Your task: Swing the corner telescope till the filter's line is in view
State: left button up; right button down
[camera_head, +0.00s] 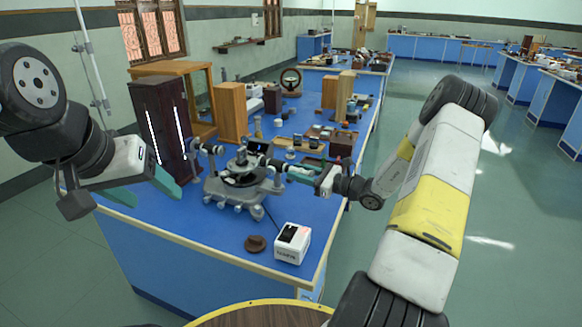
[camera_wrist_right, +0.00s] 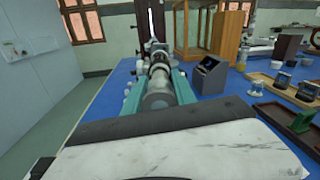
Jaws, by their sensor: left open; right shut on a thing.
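The grey spectrometer (camera_head: 240,180) stands on the blue bench, with a round table at its middle and a tube pointing left at a dark tall lamp box (camera_head: 165,125) with bright slits. My right gripper (camera_head: 288,168) is shut on the telescope at the spectrometer's right side. In the right wrist view the telescope barrel (camera_wrist_right: 158,88) lies between the teal fingers. A small dark screen (camera_wrist_right: 208,75) stands beside the telescope; what it shows is too small to read. My left gripper (camera_head: 152,186) is open and empty, left of the spectrometer. I cannot make out the filter.
A white box with a black top (camera_head: 292,243) and a brown round piece (camera_head: 255,243) sit near the bench's front. Wooden cabinets (camera_head: 231,112) and small trays (camera_head: 300,145) stand behind the spectrometer. Open floor lies to the right.

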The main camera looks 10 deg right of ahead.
aim_at(312, 176)
jog(key=shift+s, duration=0.1)
jog(key=c, duration=1.2)
grip_release()
jog(key=shift+c, duration=0.2)
jog(key=v, duration=0.7)
jog(key=shift+s+d, duration=0.25)
